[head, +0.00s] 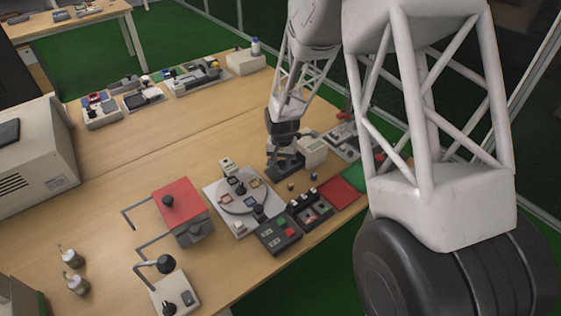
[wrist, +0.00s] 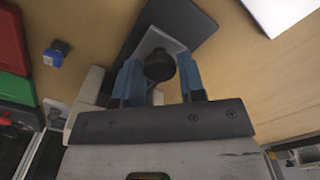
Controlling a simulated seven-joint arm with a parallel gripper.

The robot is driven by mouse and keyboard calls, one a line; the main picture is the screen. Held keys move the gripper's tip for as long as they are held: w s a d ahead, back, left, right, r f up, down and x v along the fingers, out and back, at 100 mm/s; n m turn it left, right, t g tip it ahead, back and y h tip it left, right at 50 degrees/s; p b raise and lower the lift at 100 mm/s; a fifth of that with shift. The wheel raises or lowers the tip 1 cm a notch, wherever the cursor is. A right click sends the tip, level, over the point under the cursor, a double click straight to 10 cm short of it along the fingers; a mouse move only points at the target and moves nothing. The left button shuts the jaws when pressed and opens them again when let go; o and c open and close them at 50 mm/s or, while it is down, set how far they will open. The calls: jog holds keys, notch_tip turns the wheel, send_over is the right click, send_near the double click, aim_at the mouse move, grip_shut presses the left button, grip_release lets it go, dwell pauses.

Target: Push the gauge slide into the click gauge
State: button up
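The click gauge shows in the wrist view as a dark grey plate (wrist: 190,22). A light grey slide piece (wrist: 150,38) with a round black knob (wrist: 159,66) lies along it; I take this as the gauge slide. My gripper (wrist: 160,80) has its two blue fingers apart, one on each side of the knob, with gaps visible. Whether either finger touches the knob I cannot tell. In the head view my gripper (head: 285,148) is low over the dark gauge base (head: 286,168), beside a beige block (head: 313,151). The arm hides much of the slide there.
A round dial plate (head: 236,206), a red-topped box (head: 181,203) and a button box (head: 278,234) stand left and in front of the gauge. A red tray (head: 339,192) and a green tray (head: 354,177) lie near the table edge. A small blue piece (wrist: 54,56) lies nearby.

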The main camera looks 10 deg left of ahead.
aim_at(282, 162)
jog(key=o, duration=0.3)
jog(key=shift+r, duration=3.9)
